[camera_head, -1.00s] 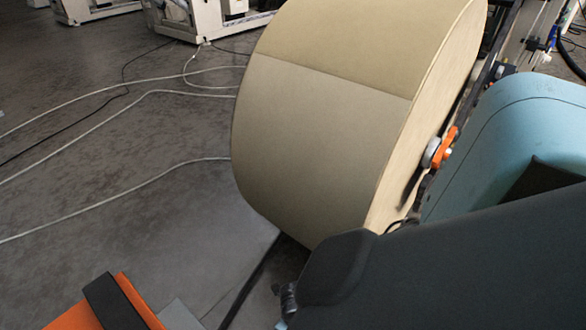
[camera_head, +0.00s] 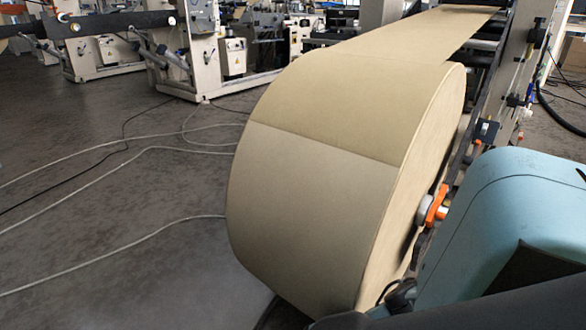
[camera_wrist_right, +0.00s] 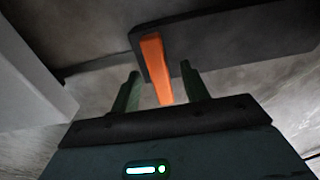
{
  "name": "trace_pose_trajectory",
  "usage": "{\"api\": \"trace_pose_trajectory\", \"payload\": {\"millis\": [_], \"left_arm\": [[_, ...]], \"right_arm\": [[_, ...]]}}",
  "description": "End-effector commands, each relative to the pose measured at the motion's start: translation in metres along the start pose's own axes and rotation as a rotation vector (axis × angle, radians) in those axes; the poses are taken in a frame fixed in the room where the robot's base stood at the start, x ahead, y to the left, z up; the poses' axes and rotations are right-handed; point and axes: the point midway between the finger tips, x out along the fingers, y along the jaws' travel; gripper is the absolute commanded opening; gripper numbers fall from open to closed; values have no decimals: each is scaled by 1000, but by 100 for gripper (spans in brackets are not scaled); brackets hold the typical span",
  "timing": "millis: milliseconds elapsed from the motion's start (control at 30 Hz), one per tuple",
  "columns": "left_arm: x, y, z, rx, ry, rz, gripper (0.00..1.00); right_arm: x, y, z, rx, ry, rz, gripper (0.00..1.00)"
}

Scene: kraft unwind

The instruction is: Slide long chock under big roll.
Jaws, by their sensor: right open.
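The big roll (camera_head: 310,195) of brown kraft paper fills the middle of the head view, with its web running up to the back right. The roll's underside and the floor below it are cut off or hidden. In the right wrist view my right gripper (camera_wrist_right: 160,86) is open. An orange bar (camera_wrist_right: 153,62) lies between its two green fingers, with gaps on both sides. The bar joins a long dark slab (camera_wrist_right: 235,40), which seems to be the long chock with its handle. My left gripper is in neither view.
An orange clamp (camera_head: 436,203) sits at the roll's core, near the machine frame (camera_head: 515,90) on the right. Pale cables (camera_head: 120,152) lie across the floor at left. White machines (camera_head: 205,50) stand at the back.

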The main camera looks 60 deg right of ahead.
Motion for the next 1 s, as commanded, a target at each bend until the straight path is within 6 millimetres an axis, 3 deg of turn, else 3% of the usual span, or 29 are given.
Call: {"api": "trace_pose_trajectory", "payload": {"millis": [200,400,1000], "left_arm": [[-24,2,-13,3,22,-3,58],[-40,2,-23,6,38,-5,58],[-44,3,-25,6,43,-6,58]], "right_arm": [[-36,0,2,0,-5,1,45],[-60,0,2,0,-4,0,45],[-64,2,-2,7,-1,4,45]]}}
